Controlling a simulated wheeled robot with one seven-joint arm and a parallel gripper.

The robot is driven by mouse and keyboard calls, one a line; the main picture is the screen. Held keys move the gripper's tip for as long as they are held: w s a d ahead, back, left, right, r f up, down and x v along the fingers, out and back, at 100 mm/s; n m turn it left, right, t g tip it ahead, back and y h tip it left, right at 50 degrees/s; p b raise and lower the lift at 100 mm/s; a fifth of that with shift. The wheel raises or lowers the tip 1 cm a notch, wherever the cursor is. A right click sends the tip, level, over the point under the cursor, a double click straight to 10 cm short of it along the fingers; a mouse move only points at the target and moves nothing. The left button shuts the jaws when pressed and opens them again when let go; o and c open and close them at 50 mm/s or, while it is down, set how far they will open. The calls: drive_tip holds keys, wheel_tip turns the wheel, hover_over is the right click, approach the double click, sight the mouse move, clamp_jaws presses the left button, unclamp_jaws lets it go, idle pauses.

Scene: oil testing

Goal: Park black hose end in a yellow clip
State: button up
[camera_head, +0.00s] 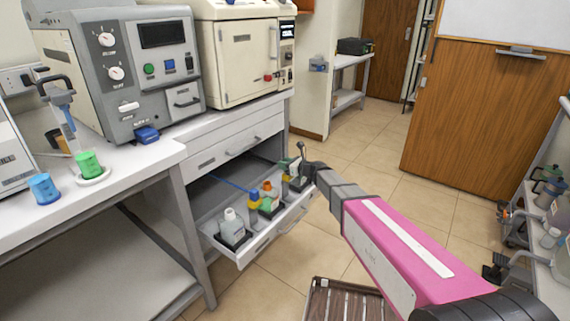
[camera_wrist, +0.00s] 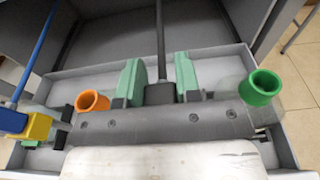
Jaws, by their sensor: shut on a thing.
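My gripper (camera_wrist: 159,82) is shut on the black hose end (camera_wrist: 160,94), with one green finger pad on each side. The dark hose runs up and away from it in the wrist view. In the head view my gripper (camera_head: 302,168) is over the right end of the open drawer. A yellow clip (camera_wrist: 39,127) stands at the left in the wrist view, with the blue hose (camera_wrist: 36,52) at it; in the head view this clip (camera_head: 254,197) is near the drawer's middle. Whether a clip lies under the black hose end is hidden.
The open drawer (camera_head: 246,256) holds several bottles. An orange-necked bottle (camera_wrist: 92,100) and a green-necked bottle (camera_wrist: 262,85) flank my gripper. The bench edge is above the drawer at the left. Blue (camera_head: 44,188) and green (camera_head: 89,164) beakers stand on the bench. Open floor lies at the right.

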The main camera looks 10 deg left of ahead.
drive_tip(key=shift+f, duration=0.15)
drive_tip(key=o, duration=1)
drive_tip(key=s+d+f+n+g+h, duration=0.2)
drive_tip(key=s+d+n+h, duration=0.3)
drive_tip(key=d, duration=1)
drive_tip(key=s+d+f+n+g+h, duration=0.2)
drive_tip(key=s+d+n+h, duration=0.3)
drive_tip(key=s+d+n, duration=0.5)
drive_tip(key=s+d+f+n+g+h, duration=0.2)
drive_tip(key=s+d+n+h, duration=0.3)
drive_tip(key=d, duration=1.5)
drive_tip(key=shift+s+d+f+n, duration=0.15)
drive_tip(key=shift+s+n, duration=0.25)
drive_tip(key=shift+s, duration=0.45)
drive_tip(key=shift+s+a+f+n, duration=0.1)
drive_tip(key=shift+s+f+n, duration=0.25)
drive_tip(key=shift+s, duration=0.45)
drive_tip(key=shift+s+d+f+n, duration=0.1)
drive_tip(key=shift+s+n, duration=0.35)
drive_tip(key=shift+s, duration=0.4)
